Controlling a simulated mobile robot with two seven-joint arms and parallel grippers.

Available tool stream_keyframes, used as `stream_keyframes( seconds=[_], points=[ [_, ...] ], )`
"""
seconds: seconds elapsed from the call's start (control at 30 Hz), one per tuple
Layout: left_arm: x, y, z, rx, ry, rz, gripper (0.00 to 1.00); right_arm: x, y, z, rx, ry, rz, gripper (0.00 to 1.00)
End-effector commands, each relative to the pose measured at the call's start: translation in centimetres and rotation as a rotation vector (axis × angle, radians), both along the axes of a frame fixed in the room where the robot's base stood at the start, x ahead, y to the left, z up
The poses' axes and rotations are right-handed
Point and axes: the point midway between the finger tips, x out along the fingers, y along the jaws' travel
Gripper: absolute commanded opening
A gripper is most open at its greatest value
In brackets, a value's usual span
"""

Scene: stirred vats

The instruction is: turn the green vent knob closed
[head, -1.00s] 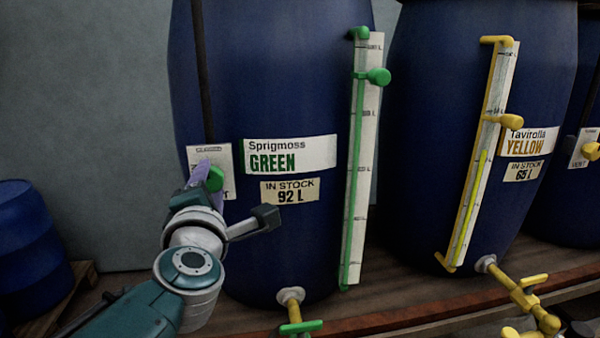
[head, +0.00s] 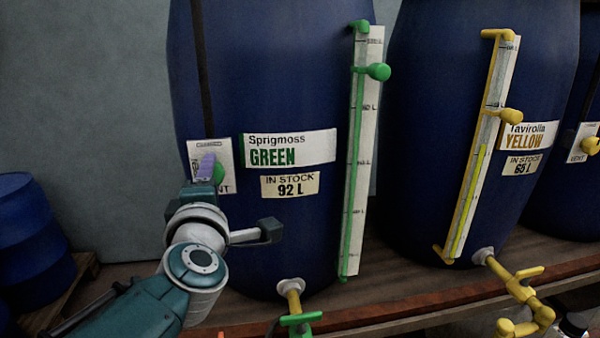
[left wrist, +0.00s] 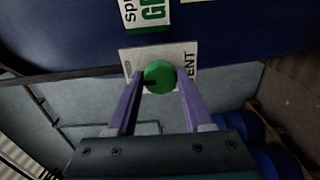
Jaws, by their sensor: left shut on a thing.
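The green vent knob (head: 218,173) sits on a white vent plate (head: 226,155) on the left side of the blue Sprigmoss GREEN vat (head: 290,220). My left gripper (head: 210,168) is at the plate with its purple fingers shut on the knob. In the left wrist view the round knob (left wrist: 159,76) lies between the two fingers (left wrist: 159,84), with a dark mark on its left side. Part of the plate (left wrist: 188,54) shows behind it, with the end of the word VENT. Other plate markings are partly hidden or too small to read. My right gripper is not in view.
A green-trimmed level gauge (head: 362,150) and a green-handled tap (head: 294,305) are on the same vat. The yellow vat (head: 430,120) stands to the right with its own gauge and tap. A blue drum (head: 30,235) on a pallet stands at the left.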

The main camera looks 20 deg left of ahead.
Motion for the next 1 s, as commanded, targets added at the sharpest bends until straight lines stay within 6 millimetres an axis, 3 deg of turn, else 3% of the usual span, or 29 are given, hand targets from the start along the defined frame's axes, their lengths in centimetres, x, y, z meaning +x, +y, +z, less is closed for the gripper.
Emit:
stream_keyframes(
  seconds=[0.1,0.13,0.37,0.7,1.0],
  points=[
    [0.0,0.0,0.0,0.004,0.001,0.000,0.00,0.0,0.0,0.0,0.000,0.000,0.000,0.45],
    [0.0,0.0,0.0,0.004,0.001,0.000,0.54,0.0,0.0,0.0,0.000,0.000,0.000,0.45],
    [0.0,0.0,0.0,0.002,0.000,0.000,0.80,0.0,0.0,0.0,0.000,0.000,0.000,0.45],
    [-0.5,-0.3,0.1,0.001,0.002,0.000,0.81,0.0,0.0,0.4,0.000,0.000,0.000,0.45],
    [-5.3,-3.2,0.2,-0.001,0.005,-0.001,0.81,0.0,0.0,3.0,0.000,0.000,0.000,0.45]
  ],
)
